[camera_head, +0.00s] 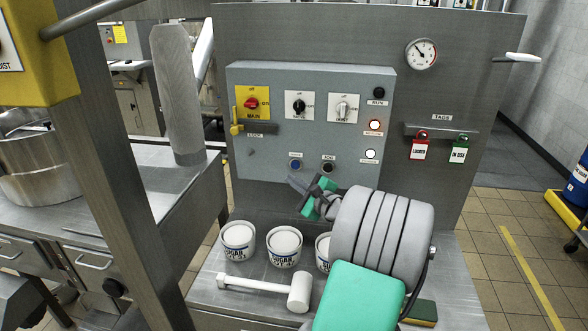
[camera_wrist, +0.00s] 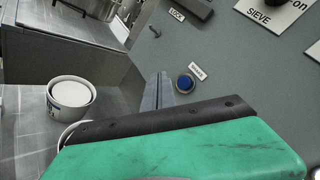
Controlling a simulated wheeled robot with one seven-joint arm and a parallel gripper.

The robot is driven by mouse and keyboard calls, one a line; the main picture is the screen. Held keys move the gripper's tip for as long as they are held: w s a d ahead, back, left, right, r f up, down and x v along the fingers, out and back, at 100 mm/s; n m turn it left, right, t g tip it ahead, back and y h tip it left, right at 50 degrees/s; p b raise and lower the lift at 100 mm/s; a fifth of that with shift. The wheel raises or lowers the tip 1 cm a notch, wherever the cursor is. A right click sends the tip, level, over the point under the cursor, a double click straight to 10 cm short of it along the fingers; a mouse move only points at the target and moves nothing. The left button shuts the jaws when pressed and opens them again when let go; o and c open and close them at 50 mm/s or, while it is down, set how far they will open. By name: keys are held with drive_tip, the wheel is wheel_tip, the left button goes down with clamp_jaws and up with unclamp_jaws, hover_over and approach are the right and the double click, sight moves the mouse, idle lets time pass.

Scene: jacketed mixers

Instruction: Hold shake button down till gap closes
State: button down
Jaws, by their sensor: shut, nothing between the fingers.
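The shake button is blue (camera_head: 295,164), low on the grey control panel (camera_head: 240,185). In the wrist view the blue button (camera_wrist: 185,83) sits under a small label. My gripper (camera_head: 298,184) is shut and empty, just below the blue button in the head view. In the wrist view the closed fingertips (camera_wrist: 160,88) point toward the panel, just left of the button. A sliver of panel shows between them, and I see no contact. I cannot make out which gap the task means.
A black button (camera_head: 328,167) sits right of the blue one. Several rotary switches and lamps are above. White tubs (camera_head: 285,245) and a white mallet (camera_head: 270,288) are on the bench below my arm. A gauge (camera_head: 421,54) and red and green tags (camera_head: 421,147) are at right.

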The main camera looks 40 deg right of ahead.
drive_tip(key=shift+w+d, duration=1.25)
drive_tip(key=shift+d, duration=0.3)
idle(0.9)
drive_tip(key=shift+w+d+p, duration=0.3)
drive_tip(key=shift+d+p, duration=0.05)
drive_tip(key=shift+w+d, duration=0.25)
drive_tip(key=shift+d, duration=0.05)
idle(0.6)
idle(2.8)
drive_tip(key=shift+s+a, duration=0.5)
drive_tip(key=shift+a, duration=0.15)
drive_tip(key=s+a, duration=0.1)
drive_tip(key=a, duration=0.1)
drive_tip(key=s+a+p, duration=0.1)
drive_tip(key=s+a, duration=0.1)
